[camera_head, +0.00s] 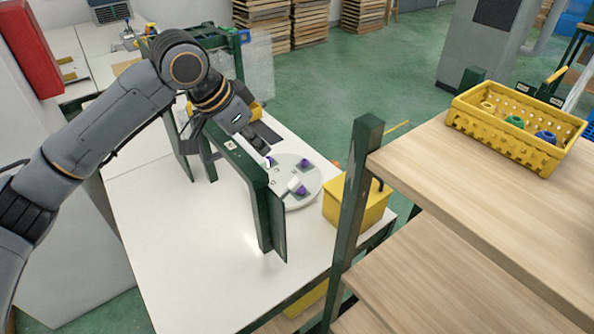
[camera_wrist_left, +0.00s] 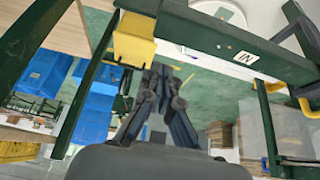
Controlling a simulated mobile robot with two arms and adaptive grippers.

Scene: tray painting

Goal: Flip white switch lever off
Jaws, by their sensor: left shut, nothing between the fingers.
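My left gripper (camera_head: 264,146) is above and behind the frame's far part, apart from the white part. The white lever cannot be made out there. My right gripper is not in view.
A round white turntable (camera_head: 313,182) with purple-marked pieces lies behind the frame on a white table (camera_head: 190,255). A yellow bin (camera_head: 372,207) stands to its right. A green post (camera_head: 352,225) and wooden shelves (camera_head: 450,190) with a yellow basket (camera_head: 480,120) are at right.

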